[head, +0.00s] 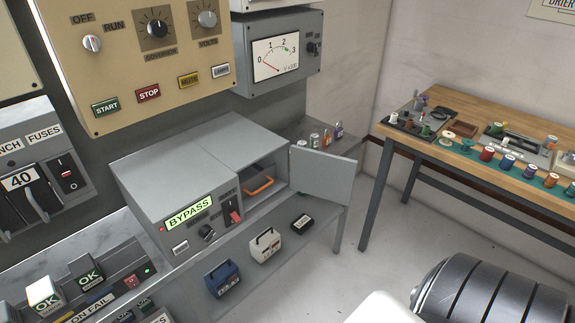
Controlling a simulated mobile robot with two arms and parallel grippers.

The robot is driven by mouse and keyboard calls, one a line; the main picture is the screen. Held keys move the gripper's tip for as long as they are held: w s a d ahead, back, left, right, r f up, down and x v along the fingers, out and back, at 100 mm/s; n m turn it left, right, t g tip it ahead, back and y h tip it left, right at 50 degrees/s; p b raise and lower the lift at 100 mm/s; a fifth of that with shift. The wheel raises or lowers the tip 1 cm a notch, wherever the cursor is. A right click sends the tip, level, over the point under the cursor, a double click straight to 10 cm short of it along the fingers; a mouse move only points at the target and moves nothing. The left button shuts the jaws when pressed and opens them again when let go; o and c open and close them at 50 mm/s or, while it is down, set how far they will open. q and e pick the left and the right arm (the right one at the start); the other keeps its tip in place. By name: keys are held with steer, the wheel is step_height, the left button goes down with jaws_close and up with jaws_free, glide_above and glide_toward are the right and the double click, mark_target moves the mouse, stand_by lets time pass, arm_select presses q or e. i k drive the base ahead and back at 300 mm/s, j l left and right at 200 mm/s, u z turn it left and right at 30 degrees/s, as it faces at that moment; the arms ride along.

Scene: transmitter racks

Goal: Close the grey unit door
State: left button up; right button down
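The grey unit (190,160) sits on a grey bench in the middle of the head view. Its front carries a lit BYPASS label, a dark knob and a red switch. The grey unit door (325,176) stands wide open, swung out to the right from the right edge of the opening. Inside the compartment lies an orange and dark object (258,187), partly in shadow. Neither of my grippers shows in this view.
A blue box (222,278), a white box (265,245) and a small black box (303,223) stand below the unit. Several small containers (326,136) stand behind the door. A wooden workbench (470,115) is at right; a banded metal cylinder (490,290) is at bottom right.

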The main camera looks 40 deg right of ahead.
mark_target(328, 177)
steer(key=l+u, duration=0.3)
steer(key=l, duration=0.2)
steer(key=k+l+u, duration=0.1)
steer(key=l+u, duration=0.25)
steer(key=l, duration=0.15)
steer(key=k+l+u, duration=0.1)
steer(key=l+u, duration=0.2)
steer(key=l, duration=0.15)
